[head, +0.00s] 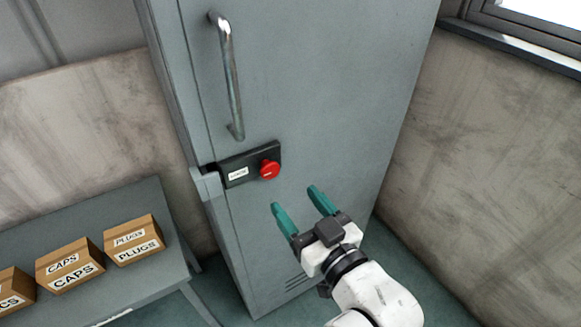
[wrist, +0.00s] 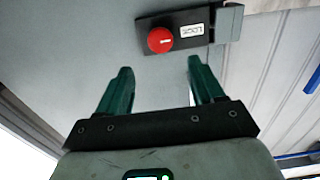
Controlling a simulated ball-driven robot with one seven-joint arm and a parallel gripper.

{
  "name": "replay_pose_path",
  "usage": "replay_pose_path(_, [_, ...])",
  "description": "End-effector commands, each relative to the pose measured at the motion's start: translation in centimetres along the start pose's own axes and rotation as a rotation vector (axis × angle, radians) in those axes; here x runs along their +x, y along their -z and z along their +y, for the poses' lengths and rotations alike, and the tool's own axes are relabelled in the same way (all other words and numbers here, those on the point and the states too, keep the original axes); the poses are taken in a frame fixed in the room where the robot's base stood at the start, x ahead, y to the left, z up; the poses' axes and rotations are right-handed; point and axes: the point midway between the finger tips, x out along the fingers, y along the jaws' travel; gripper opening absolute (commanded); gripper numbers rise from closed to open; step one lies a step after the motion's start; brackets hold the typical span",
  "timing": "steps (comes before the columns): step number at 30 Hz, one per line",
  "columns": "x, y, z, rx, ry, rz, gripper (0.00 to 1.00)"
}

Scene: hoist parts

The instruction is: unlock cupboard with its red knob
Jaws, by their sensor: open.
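The grey cupboard (head: 310,90) stands upright with its door shut. A black lock plate (head: 236,168) with a small white label sits at the door's left edge. The red knob (head: 269,170) is on the right part of the plate. In the wrist view the red knob (wrist: 160,40) is above and between the fingertips, with the lock plate (wrist: 188,28) around it. My gripper (head: 297,198) is open and empty, with green fingers, below and right of the knob and apart from it. It also shows in the wrist view (wrist: 160,75).
A metal handle (head: 229,75) runs up the door above the lock. A grey bench (head: 90,225) at the left carries cardboard boxes (head: 134,240) labelled caps and plugs. A concrete wall (head: 490,170) and a window (head: 530,30) are at the right.

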Motion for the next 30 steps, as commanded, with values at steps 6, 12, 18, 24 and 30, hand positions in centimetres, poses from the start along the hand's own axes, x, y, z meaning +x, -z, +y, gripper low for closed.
replay_pose_path(6, [4.2,0.2,0.1,-0.003,0.000,-0.002,0.67])
replay_pose_path(12, [7.0,0.1,0.1,-0.003,-0.001,-0.002,0.67])
replay_pose_path(18, [8.4,0.1,0.1,-0.002,-0.002,-0.001,0.67])
replay_pose_path(24, [8.6,0.0,0.1,-0.001,-0.003,-0.002,0.67])
replay_pose_path(30, [8.6,0.0,0.1,-0.001,-0.003,-0.002,0.59])
